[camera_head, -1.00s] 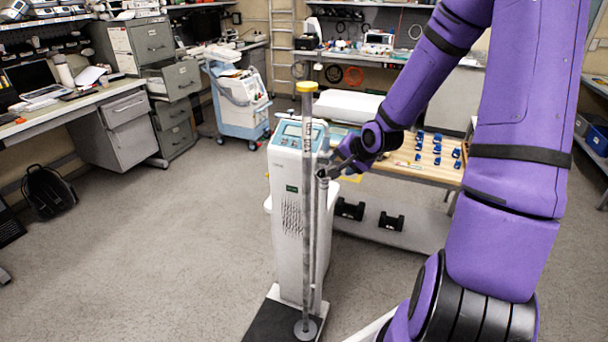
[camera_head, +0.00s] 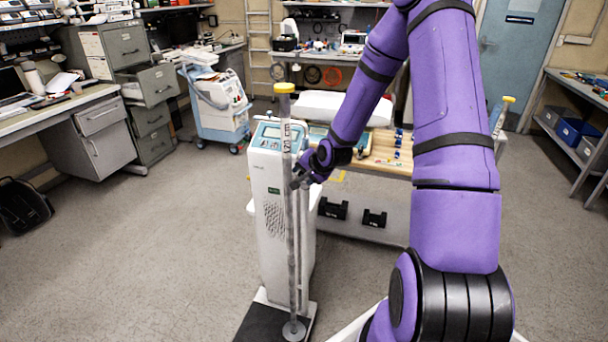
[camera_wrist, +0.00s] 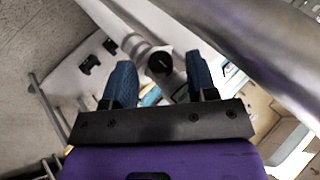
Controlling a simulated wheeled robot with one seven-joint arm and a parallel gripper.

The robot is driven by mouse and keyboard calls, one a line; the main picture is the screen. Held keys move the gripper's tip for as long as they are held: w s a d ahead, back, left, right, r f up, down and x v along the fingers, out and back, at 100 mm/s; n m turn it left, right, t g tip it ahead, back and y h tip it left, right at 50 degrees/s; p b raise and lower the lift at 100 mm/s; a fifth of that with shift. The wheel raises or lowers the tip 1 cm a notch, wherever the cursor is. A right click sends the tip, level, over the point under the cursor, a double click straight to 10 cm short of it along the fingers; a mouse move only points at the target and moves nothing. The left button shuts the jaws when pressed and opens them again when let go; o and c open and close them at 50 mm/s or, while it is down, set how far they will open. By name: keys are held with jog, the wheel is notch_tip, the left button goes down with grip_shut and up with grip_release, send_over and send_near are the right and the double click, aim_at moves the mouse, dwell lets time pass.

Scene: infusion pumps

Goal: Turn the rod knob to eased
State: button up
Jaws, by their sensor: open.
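A tall grey rod (camera_head: 291,220) with a yellow cap (camera_head: 284,88) stands upright in front of a white column unit (camera_head: 268,185). In the wrist view the rod (camera_wrist: 262,50) crosses the upper right, large and close. The dark round rod knob (camera_wrist: 160,64) shows between my two blue fingertips, beside a pale ring-shaped part. My gripper (camera_wrist: 160,78) is open, with one finger on each side of the knob; I cannot tell whether either finger touches it. In the head view my gripper (camera_head: 300,180) is at the rod's mid-height, and the knob is hidden there.
A wooden-topped bench (camera_head: 385,150) with small blue parts stands behind my arm. A white and blue cart (camera_head: 215,105) is at the back left. The rod's round foot (camera_head: 293,330) rests on a dark platform.

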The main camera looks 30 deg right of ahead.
jog(key=shift+w+f, duration=0.25)
jog(key=shift+c, duration=0.3)
jog(key=c, duration=0.9)
jog(key=shift+a, duration=0.1)
jog(key=shift+g+h, duration=0.4)
jog(key=shift+g, duration=0.2)
jog(key=o, duration=1)
jog(key=shift+c, duration=0.2)
